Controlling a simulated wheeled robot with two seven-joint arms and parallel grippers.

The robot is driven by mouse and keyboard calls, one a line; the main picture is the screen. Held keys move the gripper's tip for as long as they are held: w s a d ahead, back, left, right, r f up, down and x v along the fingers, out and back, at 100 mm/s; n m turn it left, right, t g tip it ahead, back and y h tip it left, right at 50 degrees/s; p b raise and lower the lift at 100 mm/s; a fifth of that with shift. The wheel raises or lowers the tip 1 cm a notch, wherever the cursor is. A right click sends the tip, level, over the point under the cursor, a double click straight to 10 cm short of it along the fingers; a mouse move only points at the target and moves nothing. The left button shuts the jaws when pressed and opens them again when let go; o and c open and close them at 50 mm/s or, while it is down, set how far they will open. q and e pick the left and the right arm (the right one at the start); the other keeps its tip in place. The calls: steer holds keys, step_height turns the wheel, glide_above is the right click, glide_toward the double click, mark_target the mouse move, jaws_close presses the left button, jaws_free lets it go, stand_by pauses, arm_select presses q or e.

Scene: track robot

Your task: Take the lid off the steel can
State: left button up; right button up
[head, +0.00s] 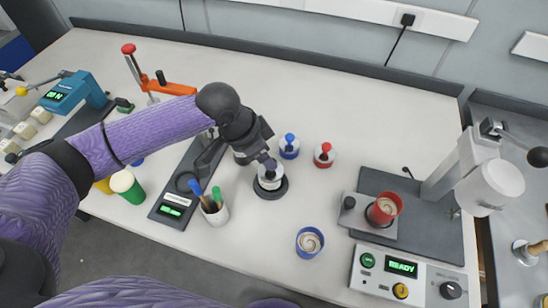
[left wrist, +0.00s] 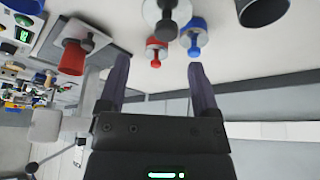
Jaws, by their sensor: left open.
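The steel can (head: 270,180) stands upright on a dark round base near the middle of the bench. Its grey lid with a knob shows at the top of the left wrist view (left wrist: 167,18). My left gripper (head: 238,162) is over the bench just left of and behind the can, partly in front of its top. In the left wrist view its two fingers (left wrist: 158,70) are spread with nothing between them, and the can's lid is beyond their tips. My right gripper is not in view.
A blue-knobbed can (head: 289,147) and a red-knobbed can (head: 323,156) stand close behind and right. A pen cup (head: 215,212) is left of the steel can. A blue cup (head: 309,242) and the coffee machine (head: 425,215) are to the right. The back-centre bench is clear.

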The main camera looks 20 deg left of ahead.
mark_target(264, 174)
arm_select(q)
steer(key=x, duration=0.2)
steer(key=b+x, duration=0.1)
steer(key=x, duration=0.1)
steer(key=a+b+x, duration=0.1)
steer(key=x, duration=0.1)
steer(key=shift+w+d+f, duration=0.1)
steer(key=shift+f, duration=0.25)
steer(key=shift+d+f, duration=0.1)
steer(key=shift+f, duration=0.15)
steer(key=shift+r, duration=0.1)
steer(key=shift+w, duration=0.1)
jaws_close()
